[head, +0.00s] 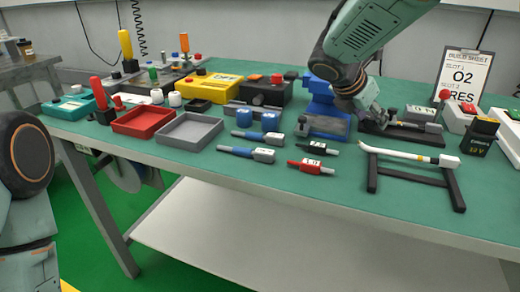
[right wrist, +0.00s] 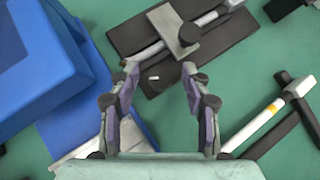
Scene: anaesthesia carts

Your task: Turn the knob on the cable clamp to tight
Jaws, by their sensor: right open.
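The cable clamp has a dark base plate (head: 418,137) and a grey block on a rod, and stands right of the blue vise in the head view. In the right wrist view I see its base (right wrist: 122,35), its grey block (right wrist: 176,32) and a small dark knob with a white mark (right wrist: 155,79). My right gripper (head: 371,121) is above the left end of the clamp. In the right wrist view its two open fingers (right wrist: 158,78) stand on either side of the knob, with a gap to it. I cannot tell the knob's setting. My left gripper is out of view.
The blue vise (head: 322,105) stands close to the left of my right gripper. A black stand with a white cable-like rod (head: 400,154) is in front of the clamp. Red and grey trays (head: 188,132), connectors and a board (head: 463,75) are also on the green table.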

